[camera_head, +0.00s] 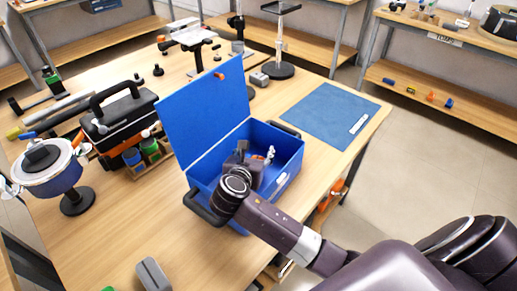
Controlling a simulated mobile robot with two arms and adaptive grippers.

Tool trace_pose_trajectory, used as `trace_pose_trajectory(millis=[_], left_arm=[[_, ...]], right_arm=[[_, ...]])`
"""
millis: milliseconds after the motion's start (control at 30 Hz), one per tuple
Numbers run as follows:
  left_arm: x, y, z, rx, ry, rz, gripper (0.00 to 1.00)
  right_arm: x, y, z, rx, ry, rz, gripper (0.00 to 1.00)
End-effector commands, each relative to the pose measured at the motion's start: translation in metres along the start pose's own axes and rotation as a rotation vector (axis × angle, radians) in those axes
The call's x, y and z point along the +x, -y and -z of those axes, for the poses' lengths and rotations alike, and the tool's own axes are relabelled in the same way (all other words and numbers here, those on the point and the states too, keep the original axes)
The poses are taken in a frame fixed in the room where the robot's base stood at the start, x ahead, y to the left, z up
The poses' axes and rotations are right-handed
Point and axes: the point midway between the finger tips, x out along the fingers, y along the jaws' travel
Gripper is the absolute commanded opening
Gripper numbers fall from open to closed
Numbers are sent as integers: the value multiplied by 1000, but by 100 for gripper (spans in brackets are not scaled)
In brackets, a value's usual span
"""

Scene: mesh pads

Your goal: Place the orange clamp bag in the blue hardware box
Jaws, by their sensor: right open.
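The blue hardware box (292,158) stands open on the wooden table, its tall lid (205,115) raised at the back left. My right arm reaches over the front wall, and my right gripper (245,160) is open inside the box, low in its middle. Small white items (270,154) lie in the box just right of the gripper. I cannot make out the orange clamp bag; the arm and gripper hide part of the box's inside. A small orange piece shows at the lid's upper part. My left gripper is not in view.
A blue mat (329,114) lies right of the box with a white strip on it. A black tool case (118,125) and a blue-and-white pot-like device (50,168) stand at left. A grey block (153,274) lies in front. The table's front left middle is clear.

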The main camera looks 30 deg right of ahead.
Motion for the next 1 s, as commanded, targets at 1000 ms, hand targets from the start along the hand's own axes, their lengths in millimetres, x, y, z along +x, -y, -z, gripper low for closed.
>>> trace_pose_trajectory(millis=[1000], left_arm=[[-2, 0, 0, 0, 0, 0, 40]], right_arm=[[-91, 0, 0, 1, 1, 1, 52]])
